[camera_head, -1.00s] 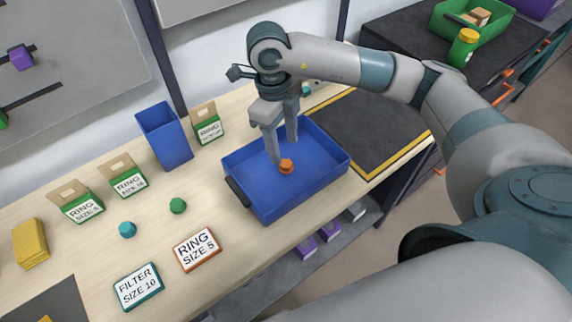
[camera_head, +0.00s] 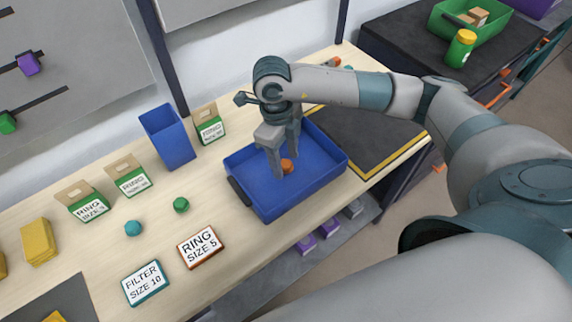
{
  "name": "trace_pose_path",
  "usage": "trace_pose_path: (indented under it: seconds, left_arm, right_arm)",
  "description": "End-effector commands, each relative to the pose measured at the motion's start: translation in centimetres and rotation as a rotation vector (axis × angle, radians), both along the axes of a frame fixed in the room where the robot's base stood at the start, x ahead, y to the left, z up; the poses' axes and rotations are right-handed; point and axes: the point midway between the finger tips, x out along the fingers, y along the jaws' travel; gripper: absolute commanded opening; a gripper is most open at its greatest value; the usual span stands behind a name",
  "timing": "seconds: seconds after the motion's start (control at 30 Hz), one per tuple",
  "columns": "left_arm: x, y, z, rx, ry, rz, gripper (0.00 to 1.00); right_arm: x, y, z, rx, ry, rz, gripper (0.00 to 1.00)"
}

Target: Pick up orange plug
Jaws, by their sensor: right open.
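The orange plug (camera_head: 287,166) lies on the floor of the blue tray (camera_head: 318,185), towards its middle. My right gripper (camera_head: 284,163) reaches down into the tray from above, open. One finger is just left of the plug and partly in front of it; the other is behind it. The plug appears between or right beside the fingertips, and I cannot tell whether they touch it. My left gripper is not in view.
The tray walls stand around the gripper. A teal plug (camera_head: 133,228) and a green plug (camera_head: 181,205) lie on the wooden table left of the tray. A tall blue bin (camera_head: 167,137) and small boxes stand behind. A dark mat (camera_head: 368,135) lies to the right.

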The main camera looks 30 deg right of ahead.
Motion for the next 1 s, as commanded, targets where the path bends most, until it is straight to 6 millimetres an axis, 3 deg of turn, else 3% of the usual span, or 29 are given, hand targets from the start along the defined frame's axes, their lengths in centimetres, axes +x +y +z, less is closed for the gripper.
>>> trace_pose_path:
  seconds: [0.1,0.3,0.73,1.0]
  left_arm:
    - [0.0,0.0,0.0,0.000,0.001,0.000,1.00]
    - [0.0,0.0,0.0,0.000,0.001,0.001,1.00]
    - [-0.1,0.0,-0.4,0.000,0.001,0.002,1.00]
    - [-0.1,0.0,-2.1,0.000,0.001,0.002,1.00]
  right_arm:
    - [0.0,0.0,0.0,0.000,0.000,0.000,0.50]
    - [0.0,0.0,0.0,0.000,0.000,0.000,0.07]
    - [0.1,0.0,0.5,0.001,-0.001,0.000,0.06]
    - [0.1,0.0,3.6,0.001,-0.005,0.001,0.06]
